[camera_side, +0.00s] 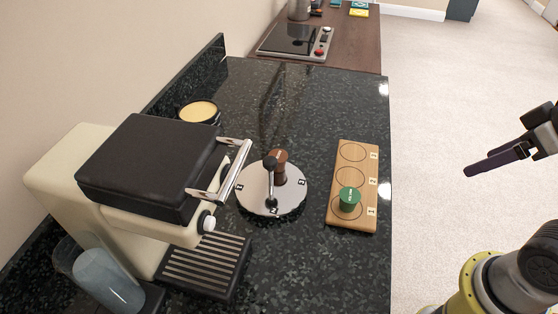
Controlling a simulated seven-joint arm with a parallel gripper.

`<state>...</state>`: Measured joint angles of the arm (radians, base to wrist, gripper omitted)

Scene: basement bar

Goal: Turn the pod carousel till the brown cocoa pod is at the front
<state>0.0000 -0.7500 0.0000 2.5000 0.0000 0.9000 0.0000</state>
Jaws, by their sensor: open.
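The pod carousel is a round silver disc (255,190) with small number labels near its rim, standing on the dark counter. A brown pod (281,158) stands on its far side, partly behind a black handle (269,168) that rises near the middle. A small black knob-like shape (270,202) shows on the near side of the disc. A green pod (349,199) stands on the wooden board to the right of the carousel. My gripper (496,145) is open and empty at the far right, well apart from the carousel and beyond the counter edge.
The wooden board (353,218) has numbered circles; the two farther ones are empty. A cream coffee machine (68,165) with a chrome handle and drip tray (205,265) stands close left of the carousel. A round cream-topped container (199,111) stands behind. The near-right counter is clear.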

